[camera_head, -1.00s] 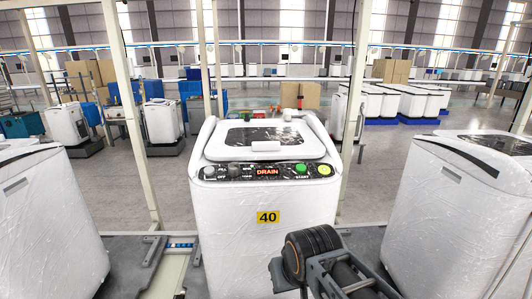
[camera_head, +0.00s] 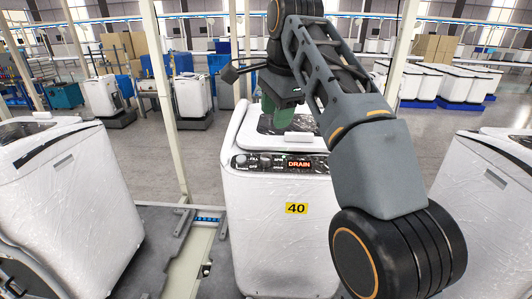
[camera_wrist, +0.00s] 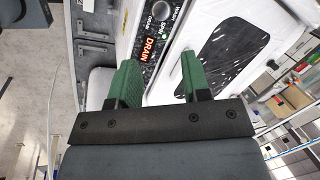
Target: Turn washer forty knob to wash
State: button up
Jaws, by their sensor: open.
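Washer forty (camera_head: 275,225) is a white, plastic-wrapped machine with a yellow "40" label. Its dark control panel (camera_head: 280,163) has a lit display (camera_head: 299,164) reading DRAIN. In the wrist view my gripper (camera_wrist: 158,78) is open, with the panel and DRAIN display (camera_wrist: 149,47) beyond the fingers. My arm hides the panel's right part in the head view.
Another wrapped washer (camera_head: 75,205) stands at the left, and one (camera_head: 485,215) at the right. A pale upright post (camera_head: 165,100) rises behind on the left.

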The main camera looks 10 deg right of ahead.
aim_at(266, 156)
jog(key=x, duration=1.3)
jog(key=shift+w+a+f, duration=0.1)
jog(key=shift+a+f, duration=0.05)
jog(key=shift+a, duration=0.1)
jog(key=c, duration=0.7)
jog(key=shift+o, duration=0.2)
